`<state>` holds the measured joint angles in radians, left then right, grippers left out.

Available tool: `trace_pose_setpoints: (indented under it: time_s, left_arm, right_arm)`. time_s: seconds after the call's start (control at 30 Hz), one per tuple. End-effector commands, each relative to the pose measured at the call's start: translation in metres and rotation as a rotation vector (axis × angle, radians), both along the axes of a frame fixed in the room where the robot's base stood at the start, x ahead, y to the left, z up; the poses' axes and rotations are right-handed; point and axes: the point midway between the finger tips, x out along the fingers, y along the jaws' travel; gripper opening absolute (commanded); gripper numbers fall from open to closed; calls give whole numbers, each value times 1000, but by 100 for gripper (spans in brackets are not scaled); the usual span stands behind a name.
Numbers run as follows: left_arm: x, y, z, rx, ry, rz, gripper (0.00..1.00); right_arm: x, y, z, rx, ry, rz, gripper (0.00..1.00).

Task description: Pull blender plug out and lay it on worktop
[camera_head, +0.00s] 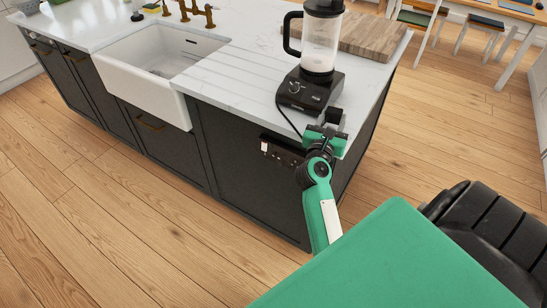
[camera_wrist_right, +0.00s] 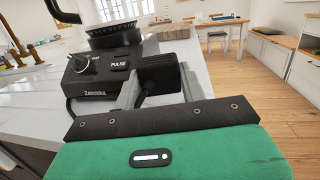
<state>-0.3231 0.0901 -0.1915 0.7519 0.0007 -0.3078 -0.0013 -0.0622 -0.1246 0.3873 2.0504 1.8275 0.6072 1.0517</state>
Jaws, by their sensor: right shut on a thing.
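The blender (camera_head: 310,88) stands upright on the white worktop (camera_head: 237,73), its clear jar on a black base. My right gripper (camera_head: 331,125) is at the worktop's front right edge, just in front of the base. It is shut on the black blender plug (camera_wrist_right: 160,75), which sits between the two grey fingers in the wrist view. I cannot tell whether the plug touches the worktop. The dark cord (camera_head: 286,117) runs from the blender base down toward my gripper. The socket panel (camera_head: 287,154) is on the island's dark front, below and left of my gripper. My left gripper is not in view.
A wooden board (camera_head: 362,34) lies behind the blender. A white sink (camera_head: 160,68) with brass taps is to the left. Clear worktop lies between sink and blender. The wooden floor (camera_head: 130,215) in front is free. Tables and chairs stand at the back right.

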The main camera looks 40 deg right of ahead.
Motion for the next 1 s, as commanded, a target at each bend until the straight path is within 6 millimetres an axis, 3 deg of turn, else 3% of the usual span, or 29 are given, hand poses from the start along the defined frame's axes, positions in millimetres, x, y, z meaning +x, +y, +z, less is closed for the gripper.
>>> trace_pose_setpoints:
  time_s: [0.53,0.57,0.67,1.0]
  left_arm:
    - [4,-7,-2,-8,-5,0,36]
    - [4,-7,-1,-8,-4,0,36]
    - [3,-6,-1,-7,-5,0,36]
    - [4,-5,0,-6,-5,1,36]
  right_arm:
    - [1,-4,-3,0,0,0,5]
    - [1,-4,-2,0,0,0,47]
    - [1,-4,-2,0,0,0,67]
    - [1,-4,-2,1,1,0,67]
